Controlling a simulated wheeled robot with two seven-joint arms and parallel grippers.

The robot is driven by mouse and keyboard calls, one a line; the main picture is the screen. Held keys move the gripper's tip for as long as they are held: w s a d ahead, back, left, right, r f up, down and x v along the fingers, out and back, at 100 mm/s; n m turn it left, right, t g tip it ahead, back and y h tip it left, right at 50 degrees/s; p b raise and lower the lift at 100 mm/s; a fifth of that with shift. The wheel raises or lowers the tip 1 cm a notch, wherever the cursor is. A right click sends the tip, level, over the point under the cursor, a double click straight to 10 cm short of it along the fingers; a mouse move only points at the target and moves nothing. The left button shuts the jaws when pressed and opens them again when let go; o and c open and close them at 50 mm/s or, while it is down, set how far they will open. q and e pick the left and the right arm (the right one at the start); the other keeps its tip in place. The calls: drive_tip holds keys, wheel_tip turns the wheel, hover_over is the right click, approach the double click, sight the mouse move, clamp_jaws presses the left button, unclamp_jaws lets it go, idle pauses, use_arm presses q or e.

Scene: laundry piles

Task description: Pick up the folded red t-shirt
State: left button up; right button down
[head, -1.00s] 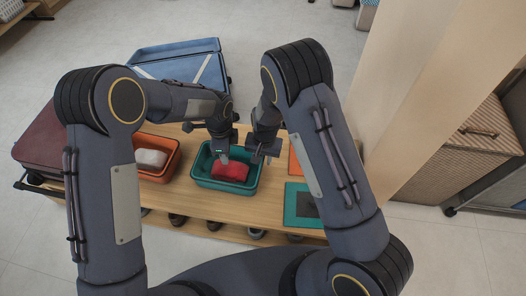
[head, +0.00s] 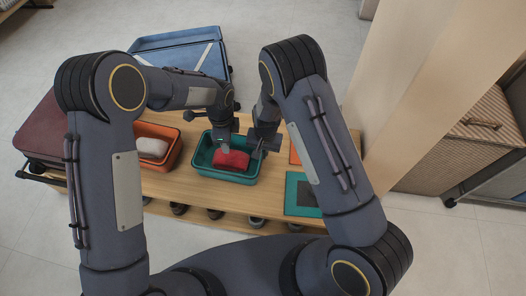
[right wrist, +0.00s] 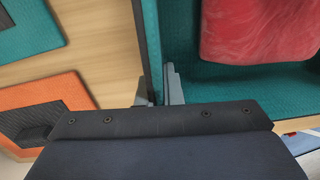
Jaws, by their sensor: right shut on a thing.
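The folded red t-shirt (head: 232,161) lies inside a teal bin (head: 222,178). It also shows in the right wrist view (right wrist: 260,30), resting on the floor of the teal bin (right wrist: 210,88). My left gripper (head: 223,146) is over the far edge of the shirt; its fingers are too small and shadowed to tell whether they are open or shut. My right gripper (head: 262,152) is at the bin's right side. In the right wrist view, my right gripper (right wrist: 160,90) is shut on the bin's wall, one finger inside and one outside, apart from the shirt.
An orange bin (head: 146,173) with a white folded cloth (head: 152,148) stands left of the teal bin on the wooden table (head: 192,196). A teal mat (head: 292,199) and an orange mat (right wrist: 72,90) lie to the right. A wooden post (head: 405,90) rises at the right.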

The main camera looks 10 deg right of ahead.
sight(230, 156)
use_arm(q)
drive_tip(key=shift+o, duration=0.2)
drive_tip(key=shift+o, duration=1.2)
drive_tip(key=shift+r, duration=0.15)
drive_tip(key=o, duration=0.5)
drive_tip(key=shift+s+r+m, duration=0.15)
drive_tip(key=shift+r+m, duration=0.55)
drive_tip(key=shift+c, duration=0.2)
drive_tip(key=shift+o, duration=2.4)
wheel_tip(230, 156, down, 5)
drive_tip(key=shift+f, duration=3.35)
